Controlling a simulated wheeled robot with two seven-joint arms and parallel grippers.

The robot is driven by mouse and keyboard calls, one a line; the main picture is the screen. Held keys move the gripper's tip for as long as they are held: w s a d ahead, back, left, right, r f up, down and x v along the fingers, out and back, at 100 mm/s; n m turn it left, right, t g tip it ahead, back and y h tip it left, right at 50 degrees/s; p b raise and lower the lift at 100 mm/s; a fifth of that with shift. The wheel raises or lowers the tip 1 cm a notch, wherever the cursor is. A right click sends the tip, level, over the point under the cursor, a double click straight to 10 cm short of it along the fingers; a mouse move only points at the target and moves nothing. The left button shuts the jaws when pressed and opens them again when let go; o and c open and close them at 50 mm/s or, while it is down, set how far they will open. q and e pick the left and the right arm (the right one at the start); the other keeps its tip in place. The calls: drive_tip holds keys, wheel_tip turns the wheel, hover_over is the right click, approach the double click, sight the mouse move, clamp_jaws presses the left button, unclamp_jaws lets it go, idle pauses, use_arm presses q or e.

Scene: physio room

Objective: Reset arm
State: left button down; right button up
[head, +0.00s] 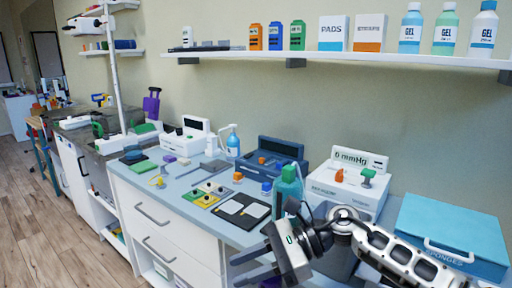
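My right arm comes in from the lower right, over the front of the counter (222,220). Its gripper (243,269) points left in the lower middle of the head view, in front of the white drawers. Its two dark fingers are apart with nothing seen between them, though the lower one is partly cut off by the picture's edge. My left gripper is not in view.
A white 0 mmHg device (345,190) and a blue sponges box (452,235) stand by my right arm. A shelf (340,57) runs above. Floor (40,220) is clear at left.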

drive_tip(key=s+a+m+t+y, duration=0.25)
drive_tip(key=m+y, duration=0.35)
drive_tip(key=m, duration=0.4)
drive_tip(key=d+f+m+t+h, duration=0.4)
drive_tip(key=m+t, duration=0.4)
drive_tip(key=m, duration=0.6)
drive_tip(key=d+f+m+t+h, duration=0.45)
drive_tip(key=m+t, duration=0.35)
drive_tip(key=m, duration=0.6)
drive_tip(key=s+d+f+m+g+h, duration=0.5)
drive_tip(key=s+d+f+m+h, duration=0.3)
drive_tip(key=s+f+m, duration=0.6)
drive_tip(key=d+f+m, duration=0.1)
drive_tip(key=d+m, duration=0.1)
drive_tip(key=shift+s+d+f+m+g, duration=0.2)
drive_tip(key=shift+s+f+m+g, duration=0.1)
drive_tip(key=shift+s+m+g, duration=0.1)
